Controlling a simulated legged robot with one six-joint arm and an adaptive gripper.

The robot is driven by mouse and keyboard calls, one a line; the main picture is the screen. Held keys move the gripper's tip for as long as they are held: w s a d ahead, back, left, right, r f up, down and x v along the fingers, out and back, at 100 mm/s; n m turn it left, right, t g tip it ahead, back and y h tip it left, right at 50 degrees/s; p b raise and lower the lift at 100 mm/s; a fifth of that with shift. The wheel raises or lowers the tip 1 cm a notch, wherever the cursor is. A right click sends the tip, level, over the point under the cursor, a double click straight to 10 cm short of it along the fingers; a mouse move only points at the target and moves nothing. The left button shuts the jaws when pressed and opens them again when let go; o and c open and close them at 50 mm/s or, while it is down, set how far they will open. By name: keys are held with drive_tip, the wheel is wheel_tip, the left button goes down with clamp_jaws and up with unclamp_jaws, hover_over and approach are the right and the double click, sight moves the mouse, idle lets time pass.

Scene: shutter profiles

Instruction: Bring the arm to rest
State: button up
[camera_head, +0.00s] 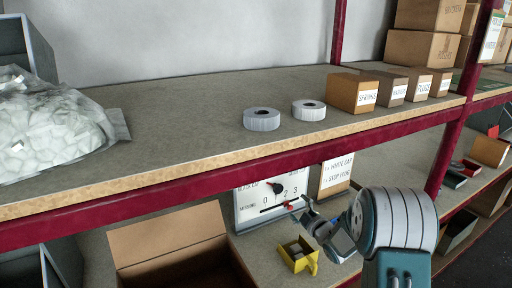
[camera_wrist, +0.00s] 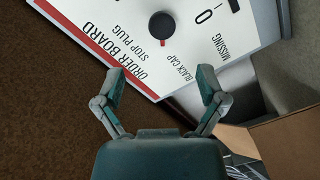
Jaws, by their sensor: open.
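My gripper (camera_wrist: 160,88) is open in the wrist view, its two fingers spread apart with nothing between them. Beyond the fingers is a white order board (camera_wrist: 185,50) with a black knob (camera_wrist: 161,26) and a red edge. In the head view the order board (camera_head: 246,208) stands on the lower shelf, and my arm reaches in from the lower right. My gripper (camera_head: 303,207) is small there, in front of the board's right side. Whether it touches the board is unclear in the head view.
A yellow bin (camera_head: 299,256) sits on the lower shelf below my gripper. An open cardboard box (camera_head: 160,238) stands to the left. The upper shelf's red front beam (camera_head: 200,187) runs close above. A sign (camera_head: 337,176) stands right of the board.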

drive_tip(key=s+r+m+g+h, duration=0.4)
drive_tip(key=s+r+m+h, duration=0.4)
drive_tip(key=s+r, duration=0.5)
drive_tip(key=s+a+m+g, duration=0.2)
drive_tip(key=s+m+g, duration=0.1)
drive_tip(key=s, duration=1)
drive_tip(key=s+a+m+g+y, duration=0.1)
drive_tip(key=s+a+m+g, duration=0.1)
drive_tip(key=s, duration=1.2)
drive_tip(key=shift+s+a+f+m+g+y, duration=0.2)
drive_tip(key=shift+a+m+g+y, duration=0.15)
drive_tip(key=shift+m+g, duration=0.65)
